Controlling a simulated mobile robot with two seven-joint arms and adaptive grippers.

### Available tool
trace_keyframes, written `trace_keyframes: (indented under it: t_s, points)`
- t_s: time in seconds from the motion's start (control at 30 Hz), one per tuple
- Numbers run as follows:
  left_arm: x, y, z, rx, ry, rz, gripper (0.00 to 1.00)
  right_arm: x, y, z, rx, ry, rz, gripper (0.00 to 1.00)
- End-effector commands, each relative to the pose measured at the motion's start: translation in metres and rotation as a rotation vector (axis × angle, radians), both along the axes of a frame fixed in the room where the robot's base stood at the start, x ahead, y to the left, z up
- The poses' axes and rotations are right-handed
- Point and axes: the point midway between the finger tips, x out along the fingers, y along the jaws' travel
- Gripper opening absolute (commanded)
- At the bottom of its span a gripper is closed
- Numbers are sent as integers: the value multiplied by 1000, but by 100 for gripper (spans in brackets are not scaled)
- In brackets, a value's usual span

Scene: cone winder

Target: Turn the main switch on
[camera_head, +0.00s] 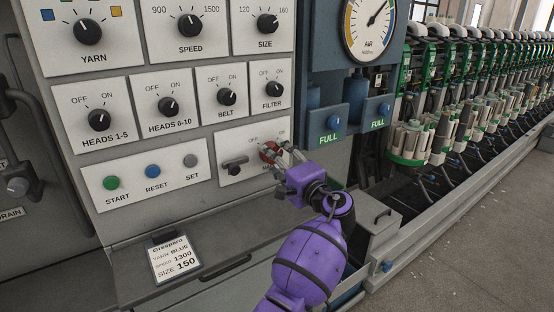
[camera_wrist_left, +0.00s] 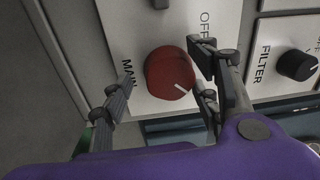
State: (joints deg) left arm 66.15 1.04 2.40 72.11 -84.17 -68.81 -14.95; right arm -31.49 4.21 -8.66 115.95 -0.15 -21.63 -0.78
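The main switch is a red round knob (camera_head: 268,152) on a white plate, low on the control panel. It also shows in the left wrist view (camera_wrist_left: 165,72). Its white pointer line slants to the lower right there, away from the OFF label, toward the ON side of the plate. ON is readable in the head view and hidden by a finger in the wrist view. My purple left gripper (camera_head: 282,160) is at the knob. In the wrist view its open fingers (camera_wrist_left: 160,90) stand on both sides of the knob, with a gap on the left. My right gripper is out of view.
A dark handle (camera_head: 235,165) sits left of the red knob on the same plate. The FILTER knob (camera_head: 274,89) is above, with START (camera_head: 111,183) and other buttons to the left. A blue FULL box (camera_head: 331,126) juts out to the right. A ledge with a card (camera_head: 174,260) lies below.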

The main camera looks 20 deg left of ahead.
Motion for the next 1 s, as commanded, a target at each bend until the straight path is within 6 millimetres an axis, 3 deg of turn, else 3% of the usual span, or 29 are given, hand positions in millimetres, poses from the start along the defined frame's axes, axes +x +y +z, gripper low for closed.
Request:
trace_keyframes:
  t_s: [0.37,0.8,1.0]
  points:
    - [-3,-6,4,2,-8,-4,57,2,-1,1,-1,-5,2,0]
    - [-55,-72,-2,-1,-5,-4,57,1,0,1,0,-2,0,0]
    - [-70,-91,-4,-1,-6,-2,57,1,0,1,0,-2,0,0]
